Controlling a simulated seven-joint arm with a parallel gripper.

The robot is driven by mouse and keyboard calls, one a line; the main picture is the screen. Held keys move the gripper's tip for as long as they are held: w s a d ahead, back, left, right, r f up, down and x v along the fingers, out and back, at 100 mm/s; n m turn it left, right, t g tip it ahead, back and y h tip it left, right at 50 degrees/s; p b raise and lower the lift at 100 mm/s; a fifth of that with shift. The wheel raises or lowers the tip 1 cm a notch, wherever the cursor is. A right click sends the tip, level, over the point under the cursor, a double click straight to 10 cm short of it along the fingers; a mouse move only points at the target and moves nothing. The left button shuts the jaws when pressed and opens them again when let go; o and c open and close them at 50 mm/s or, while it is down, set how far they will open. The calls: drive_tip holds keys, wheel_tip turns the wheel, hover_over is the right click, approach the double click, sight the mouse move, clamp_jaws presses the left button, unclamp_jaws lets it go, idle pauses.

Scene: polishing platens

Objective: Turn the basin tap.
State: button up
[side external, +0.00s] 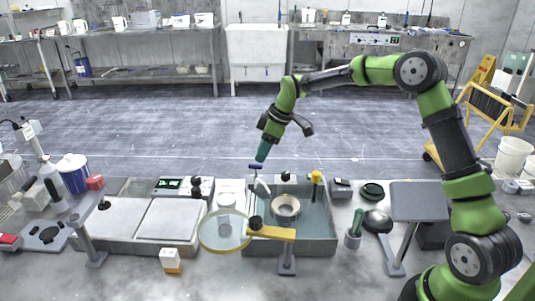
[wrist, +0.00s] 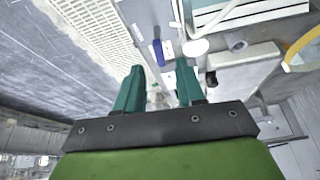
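The basin (side external: 318,243) is a grey sink with blue-grey water in the side view, with a round bowl (side external: 286,206) in it. The basin tap stands at its back left edge, with a blue handle (side external: 255,166) and a pale curved spout (side external: 262,187). My gripper (side external: 262,153) points down just above and slightly right of the handle. In the wrist view its teal fingers (wrist: 160,80) are apart with nothing between them. The blue handle (wrist: 158,52) lies beyond the fingertips, apart from them, with the white spout (wrist: 195,47) to its right.
A yellow-topped post (side external: 316,178) stands at the basin's back right. A round magnifier (side external: 224,231) and a yellow arm on a stand (side external: 271,232) are in front of the basin. Pale platens (side external: 170,219) lie left. A grey plate on a stand (side external: 418,200) is right.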

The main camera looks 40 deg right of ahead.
sight(256, 164)
drive_tip(key=shift+x, duration=1.95)
clamp_jaws()
